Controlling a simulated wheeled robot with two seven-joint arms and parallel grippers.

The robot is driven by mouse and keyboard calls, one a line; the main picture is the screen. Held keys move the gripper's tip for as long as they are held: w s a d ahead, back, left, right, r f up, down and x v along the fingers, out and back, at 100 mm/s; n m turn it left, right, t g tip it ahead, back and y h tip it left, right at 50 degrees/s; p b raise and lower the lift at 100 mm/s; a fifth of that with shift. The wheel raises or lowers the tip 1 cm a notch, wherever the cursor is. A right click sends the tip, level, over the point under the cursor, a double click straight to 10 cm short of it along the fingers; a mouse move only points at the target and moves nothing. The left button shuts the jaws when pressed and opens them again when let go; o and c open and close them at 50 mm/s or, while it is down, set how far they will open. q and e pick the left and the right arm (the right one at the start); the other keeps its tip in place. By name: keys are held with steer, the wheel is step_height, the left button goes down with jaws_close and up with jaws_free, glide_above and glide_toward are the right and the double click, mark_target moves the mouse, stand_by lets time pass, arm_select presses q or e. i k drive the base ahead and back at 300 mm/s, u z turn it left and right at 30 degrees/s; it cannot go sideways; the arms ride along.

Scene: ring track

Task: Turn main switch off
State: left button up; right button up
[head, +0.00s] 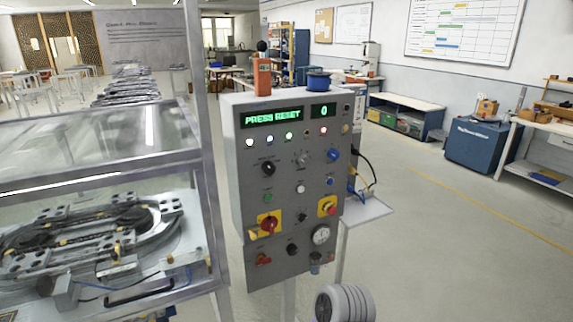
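The grey control panel (291,180) stands upright in the middle of the head view. A red rotary knob (267,225) on a yellow plate sits at its lower left and looks like a main switch; no label is readable. A second yellow plate with a red control (328,206) sits at the lower right. A smaller red handle (263,260) is at the bottom left. The green display (273,116) reads "PRESS RESET" and the small display (323,111) reads "0". Several lamps below are lit. Neither gripper is in view.
An orange device (262,77) and a blue spool (318,82) sit on the panel's top. A small shelf (365,208) juts out right. Floor farther right is clear.

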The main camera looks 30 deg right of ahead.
mark_target(269, 224)
steer(key=u, duration=0.05)
steer(key=i, duration=1)
steer(key=z, duration=0.7)
